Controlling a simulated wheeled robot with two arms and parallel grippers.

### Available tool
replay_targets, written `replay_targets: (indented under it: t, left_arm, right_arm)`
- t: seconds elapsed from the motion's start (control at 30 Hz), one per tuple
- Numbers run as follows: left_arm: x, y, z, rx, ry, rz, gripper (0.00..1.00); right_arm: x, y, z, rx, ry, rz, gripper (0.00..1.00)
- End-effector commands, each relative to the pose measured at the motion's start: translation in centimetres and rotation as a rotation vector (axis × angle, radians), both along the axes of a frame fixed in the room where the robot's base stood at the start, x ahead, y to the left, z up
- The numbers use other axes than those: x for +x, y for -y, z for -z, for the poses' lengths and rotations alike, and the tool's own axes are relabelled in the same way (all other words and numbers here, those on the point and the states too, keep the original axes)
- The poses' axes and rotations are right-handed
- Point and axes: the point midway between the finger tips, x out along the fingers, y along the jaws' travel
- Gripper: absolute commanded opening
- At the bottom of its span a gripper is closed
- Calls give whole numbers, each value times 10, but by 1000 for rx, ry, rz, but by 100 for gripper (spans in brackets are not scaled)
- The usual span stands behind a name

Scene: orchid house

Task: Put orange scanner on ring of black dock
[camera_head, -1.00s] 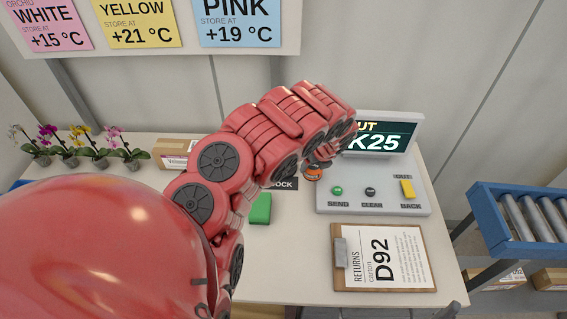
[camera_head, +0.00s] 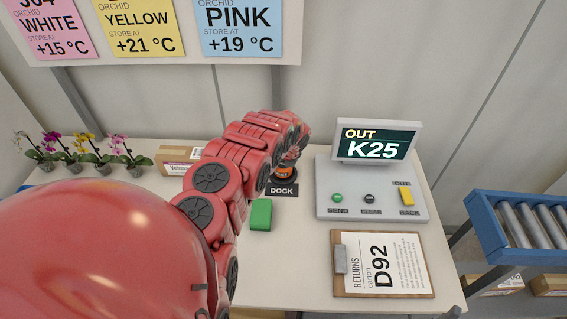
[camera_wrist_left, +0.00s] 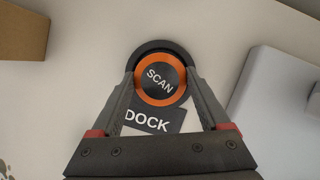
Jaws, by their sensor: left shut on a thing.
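The orange scanner (camera_wrist_left: 146,96), a round piece with a dark SCAN top, sits between the two fingers of my left gripper (camera_wrist_left: 160,76) in the left wrist view. The gripper is shut on it. The black dock (camera_wrist_left: 153,44) shows as a dark ring around the scanner's far side, so the scanner is over the ring. I cannot tell whether it rests on it. In the head view the scanner (camera_head: 283,171) is partly hidden by my left gripper (camera_head: 288,160), above the DOCK label (camera_head: 282,190). My right gripper is out of view.
A console (camera_head: 322,180) with screen and buttons stands right of the dock. A green block (camera_head: 261,214) and a clipboard (camera_head: 335,285) lie nearer. A cardboard box (camera_head: 175,155) and several potted orchids are at left. A roller conveyor (camera_head: 490,222) is at right.

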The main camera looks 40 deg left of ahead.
Motion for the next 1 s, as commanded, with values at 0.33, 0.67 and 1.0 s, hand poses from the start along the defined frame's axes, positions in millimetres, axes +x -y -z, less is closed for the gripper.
replay_targets:
  t: [0.33, 0.67, 1.0]
  left_arm:
    - [0, -1, 6, 1, 0, 0, 16]
    - [0, 0, 7, 1, 0, 0, 100]
    - [0, 2, -2, 2, 1, 2, 100]
  right_arm:
    - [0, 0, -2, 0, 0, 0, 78]
    - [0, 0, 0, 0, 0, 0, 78]
    - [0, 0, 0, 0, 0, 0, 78]
